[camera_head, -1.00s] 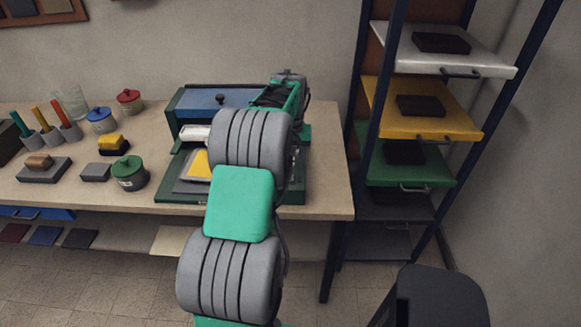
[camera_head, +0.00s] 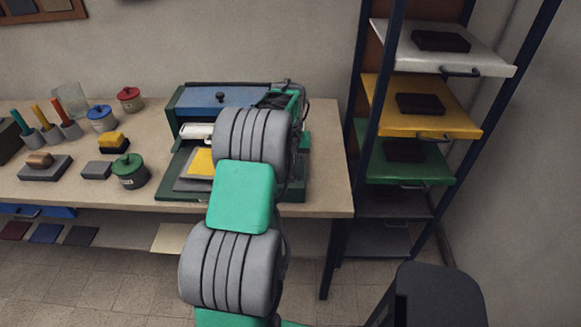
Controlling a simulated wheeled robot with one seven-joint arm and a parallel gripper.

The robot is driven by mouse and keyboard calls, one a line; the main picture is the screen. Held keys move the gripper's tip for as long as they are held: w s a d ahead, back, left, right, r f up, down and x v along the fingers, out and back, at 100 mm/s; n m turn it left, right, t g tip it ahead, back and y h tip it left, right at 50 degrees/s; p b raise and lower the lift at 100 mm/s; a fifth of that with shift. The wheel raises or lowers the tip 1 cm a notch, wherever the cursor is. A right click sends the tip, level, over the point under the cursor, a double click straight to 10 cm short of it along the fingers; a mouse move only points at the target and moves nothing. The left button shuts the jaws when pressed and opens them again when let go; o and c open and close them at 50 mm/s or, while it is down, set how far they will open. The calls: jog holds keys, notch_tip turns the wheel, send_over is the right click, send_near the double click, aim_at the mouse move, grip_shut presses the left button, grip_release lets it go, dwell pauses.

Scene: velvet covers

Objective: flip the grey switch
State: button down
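A green press with a blue top (camera_head: 222,97) and a small black knob stands on the workbench. A yellow sheet (camera_head: 201,161) on a grey plate lies on its green base. I cannot make out a grey switch; my arm covers part of the press's right side. The far end of my arm (camera_head: 289,98) is at the press's right back corner, beyond my large grey joints. The fingers of my gripper are hidden or too small to tell, so I cannot see whether they hold or touch anything.
On the bench (camera_head: 328,186), left of the press, are a green jar (camera_head: 129,172), a blue jar (camera_head: 101,119), a red jar (camera_head: 130,100), a grey block (camera_head: 97,170) and pots with coloured sticks. A rack with coloured shelves (camera_head: 420,115) stands close on the right.

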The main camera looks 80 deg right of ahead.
jog(key=shift+f+b, duration=0.1)
jog(key=shift+b, duration=0.35)
jog(key=shift+a+f+h+b, duration=0.15)
jog(key=shift+h+b, duration=0.25)
jog(key=shift+b, duration=0.35)
jog(key=b, duration=0.1)
jog(key=h+b, duration=0.1)
jog(key=b, duration=0.1)
jog(key=shift+s+a+f+h, duration=0.1)
jog(key=shift+a+h, duration=0.05)
jog(key=shift+h, duration=0.15)
jog(key=h+b, duration=0.1)
jog(key=b, duration=0.2)
jog(key=shift+a+r+t, duration=0.2)
jog(key=shift+t, duration=0.2)
jog(key=shift+a+r+h+b, duration=0.1)
jog(key=shift+r+h+b, duration=0.2)
jog(key=shift+b, duration=0.1)
jog(key=shift+r, duration=0.1)
jog(key=c, duration=1.3)
grip_release()
